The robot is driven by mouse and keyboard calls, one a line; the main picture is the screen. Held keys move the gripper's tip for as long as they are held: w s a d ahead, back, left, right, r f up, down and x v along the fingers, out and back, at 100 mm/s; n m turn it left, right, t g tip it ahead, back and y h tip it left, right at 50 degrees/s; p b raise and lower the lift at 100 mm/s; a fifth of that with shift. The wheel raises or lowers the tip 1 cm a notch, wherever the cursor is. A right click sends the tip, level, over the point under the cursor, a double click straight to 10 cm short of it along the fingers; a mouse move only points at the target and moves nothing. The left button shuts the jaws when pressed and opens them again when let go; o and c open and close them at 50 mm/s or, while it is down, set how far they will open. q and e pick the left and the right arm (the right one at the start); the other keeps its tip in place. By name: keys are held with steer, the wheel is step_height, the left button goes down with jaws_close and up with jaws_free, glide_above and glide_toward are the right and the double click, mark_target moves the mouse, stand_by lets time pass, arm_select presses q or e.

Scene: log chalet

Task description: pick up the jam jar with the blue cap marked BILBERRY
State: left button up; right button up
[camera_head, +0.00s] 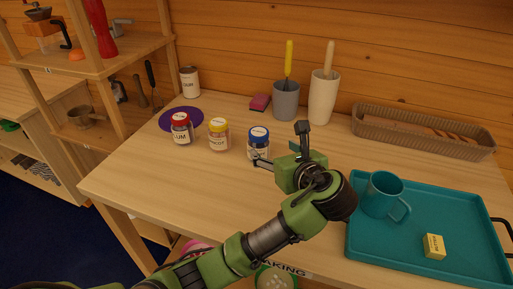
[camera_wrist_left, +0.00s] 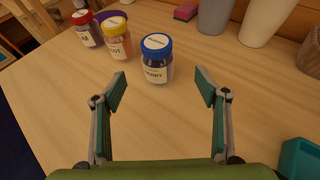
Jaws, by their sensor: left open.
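The blue-capped jam jar (camera_head: 258,145) stands upright on the wooden counter, the rightmost of a row of three jars. In the left wrist view the same jar (camera_wrist_left: 157,62) shows a label whose visible letters end in "BERRY". My left gripper (camera_wrist_left: 161,90) is open and empty, its two fingers apart. The jar is just ahead of the fingertips, roughly centred between them, not gripped. In the head view my left gripper (camera_head: 281,143) is right beside the jar and partly covers its lower right. My right gripper is not in view.
A yellow-capped jar (camera_head: 218,135) and a red-capped jar (camera_head: 181,130) stand to the left, the red one by a purple mat (camera_head: 192,113). Grey (camera_head: 286,102) and cream (camera_head: 323,98) holders stand behind. A teal tray (camera_head: 420,262) with a mug (camera_head: 382,194) is at right.

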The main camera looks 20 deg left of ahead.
mark_target(263, 142)
arm_select(q)
steer(key=x, duration=0.7)
steer(key=shift+a, duration=0.2)
steer(key=x, duration=0.5)
steer(key=shift+a+f, duration=0.15)
steer(key=shift+f, duration=0.05)
steer(key=shift+r, duration=0.1)
steer(key=c, duration=1.6)
